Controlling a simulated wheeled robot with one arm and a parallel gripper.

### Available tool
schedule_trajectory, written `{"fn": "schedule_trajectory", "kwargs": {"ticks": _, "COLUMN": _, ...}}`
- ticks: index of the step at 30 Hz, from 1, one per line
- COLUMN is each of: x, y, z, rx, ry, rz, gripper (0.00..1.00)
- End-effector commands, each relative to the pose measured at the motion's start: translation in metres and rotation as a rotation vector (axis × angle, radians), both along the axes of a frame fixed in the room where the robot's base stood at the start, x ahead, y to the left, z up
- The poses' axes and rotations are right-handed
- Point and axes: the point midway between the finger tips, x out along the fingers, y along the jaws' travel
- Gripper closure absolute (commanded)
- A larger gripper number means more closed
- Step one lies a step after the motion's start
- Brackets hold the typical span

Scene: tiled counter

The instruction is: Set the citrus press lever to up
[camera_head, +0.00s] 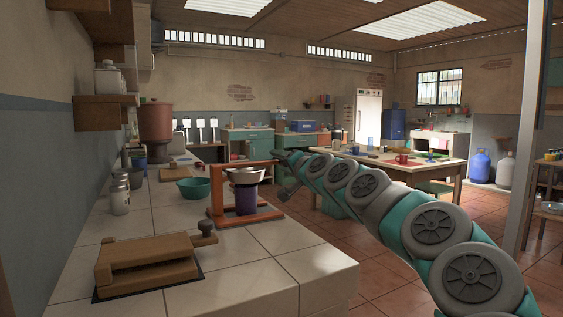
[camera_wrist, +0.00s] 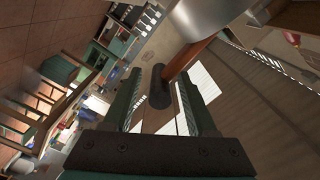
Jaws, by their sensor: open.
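The citrus press (camera_head: 216,197) stands on the tiled counter, with an orange-brown frame, a metal bowl (camera_head: 246,175) and a purple cup (camera_head: 246,198) beneath. In the wrist view, its orange-brown lever (camera_wrist: 188,60) ends in a dark cylindrical grip (camera_wrist: 160,88). In the wrist view, my gripper (camera_wrist: 160,100) is open, with one finger on each side of the dark grip. I cannot tell whether they touch it.
A wooden hand press (camera_head: 150,262) with a dark knob lies on the near counter (camera_head: 250,285). A teal bowl (camera_head: 194,188) and jars (camera_head: 120,195) stand farther left. A wooden table (camera_head: 400,170) with small items is at the back right. The tiled floor is open between.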

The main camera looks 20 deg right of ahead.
Motion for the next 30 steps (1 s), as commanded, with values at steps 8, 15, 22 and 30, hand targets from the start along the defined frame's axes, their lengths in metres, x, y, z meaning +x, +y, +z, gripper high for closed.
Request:
{"fn": "schedule_trajectory", "kwargs": {"ticks": 8, "x": 0.0003, "y": 0.0001, "z": -0.0003, "rx": 0.0, "ry": 0.0, "rz": 0.0, "gripper": 0.48}}
{"fn": "schedule_trajectory", "kwargs": {"ticks": 15, "x": 0.0002, "y": 0.0001, "z": -0.0003, "rx": 0.0, "ry": 0.0, "rz": 0.0, "gripper": 0.75}}
{"fn": "schedule_trajectory", "kwargs": {"ticks": 22, "x": 0.0003, "y": 0.0002, "z": -0.0006, "rx": 0.0, "ry": 0.001, "rz": 0.0, "gripper": 1.0}}
{"fn": "schedule_trajectory", "kwargs": {"ticks": 30, "x": 0.0003, "y": 0.0003, "z": -0.001, "rx": -0.001, "ry": 0.001, "rz": 0.0, "gripper": 1.0}}
